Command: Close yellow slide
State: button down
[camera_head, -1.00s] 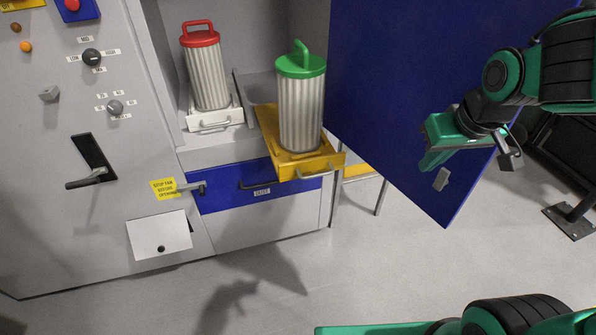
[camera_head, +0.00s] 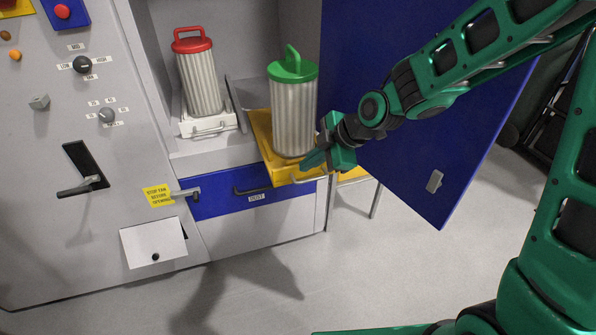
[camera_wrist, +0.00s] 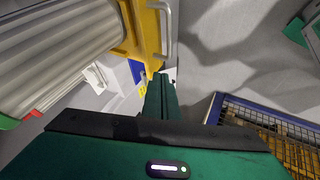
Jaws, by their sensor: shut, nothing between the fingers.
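The yellow slide (camera_head: 262,135) sticks out of the cabinet opening and carries a ribbed filter cartridge with a green cap (camera_head: 293,105). Its grey bar handle (camera_head: 308,178) is on the front face; it also shows in the wrist view (camera_wrist: 166,30). My gripper (camera_head: 308,162) is shut and empty, at the front right of the slide, close to its front face and the cartridge base. In the wrist view my closed fingers (camera_wrist: 160,88) point toward the yellow front beside the handle. I cannot tell whether they touch it.
A white slide (camera_head: 205,122) with a red-capped cartridge (camera_head: 200,75) sits inside the cabinet at left. The open blue door (camera_head: 420,150) stands right, behind my arm. A blue drawer labelled DUST (camera_head: 230,192) lies below. Grey floor in front is clear.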

send_near(281, 183)
jog(key=x, duration=0.4)
jog(key=shift+f, duration=0.15)
jog(key=shift+w, duration=0.1)
dwell(0.3)
